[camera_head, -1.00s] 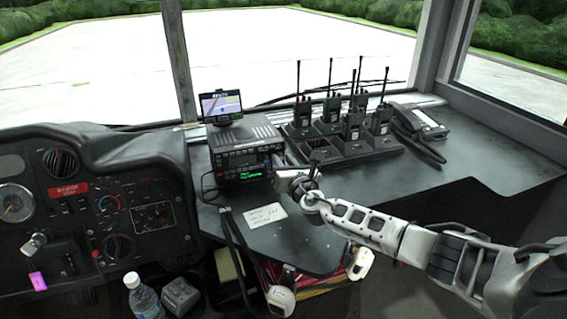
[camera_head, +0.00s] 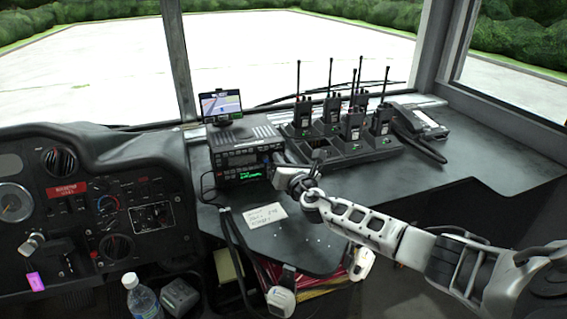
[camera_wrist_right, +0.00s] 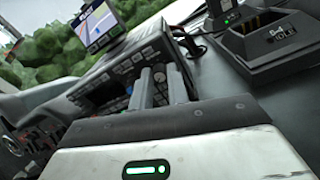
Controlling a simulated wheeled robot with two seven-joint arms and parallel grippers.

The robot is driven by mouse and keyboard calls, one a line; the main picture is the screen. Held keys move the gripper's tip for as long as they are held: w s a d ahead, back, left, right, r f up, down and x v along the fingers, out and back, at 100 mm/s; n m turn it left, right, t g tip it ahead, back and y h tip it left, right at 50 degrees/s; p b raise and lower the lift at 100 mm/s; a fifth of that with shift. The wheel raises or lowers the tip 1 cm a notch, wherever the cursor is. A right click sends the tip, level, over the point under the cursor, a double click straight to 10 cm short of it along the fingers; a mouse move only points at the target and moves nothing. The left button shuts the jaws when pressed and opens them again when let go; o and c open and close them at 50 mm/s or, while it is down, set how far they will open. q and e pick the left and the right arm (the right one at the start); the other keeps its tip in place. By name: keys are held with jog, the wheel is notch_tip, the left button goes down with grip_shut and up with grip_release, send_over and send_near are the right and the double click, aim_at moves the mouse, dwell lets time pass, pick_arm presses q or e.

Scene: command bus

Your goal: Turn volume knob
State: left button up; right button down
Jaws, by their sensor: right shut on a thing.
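The black two-unit radio (camera_head: 228,158) with a green-lit display stands on the dark console. It also shows in the right wrist view (camera_wrist_right: 100,88), with rows of buttons on its front. My right gripper (camera_head: 277,166) is at the right end of the radio's front face. In the right wrist view its two grey fingers (camera_wrist_right: 162,76) reach the right part of the front panel, close together. They are shut on the volume knob, which is mostly hidden by the fingers. My left gripper is not in view.
A charger tray (camera_head: 345,160) with several handheld radios stands right of the radio. A small navigation screen (camera_head: 221,103) is on top of the radio. A paper note (camera_head: 265,215) lies in front. A handset (camera_head: 418,120) lies at far right; the right console is clear.

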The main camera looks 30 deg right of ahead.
jog(key=m+b, duration=0.1)
jog(key=m, duration=0.1)
jog(key=shift+f+m+b, duration=0.2)
jog(key=shift+m+b, duration=0.1)
jog(key=shift+b, duration=0.05)
jog(key=m+b, duration=0.1)
jog(key=m, duration=0.1)
jog(key=shift+m, duration=0.4)
jog(key=m+b, duration=0.2)
jog(key=m, duration=0.2)
jog(key=shift+m, duration=0.3)
jog(key=m, duration=0.4)
jog(key=shift+m+b, duration=0.3)
jog(key=shift+b, duration=0.1)
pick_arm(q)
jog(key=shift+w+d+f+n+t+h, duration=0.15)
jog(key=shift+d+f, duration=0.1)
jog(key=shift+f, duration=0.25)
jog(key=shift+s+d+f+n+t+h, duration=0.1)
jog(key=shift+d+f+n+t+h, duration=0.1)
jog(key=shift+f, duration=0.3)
pick_arm(e)
jog(key=shift+r+m+h, duration=0.1)
jog(key=shift+m+h, duration=0.2)
jog(key=shift+m, duration=1.7)
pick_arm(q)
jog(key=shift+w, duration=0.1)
pick_arm(e)
jog(key=c, duration=1.6)
grip_release()
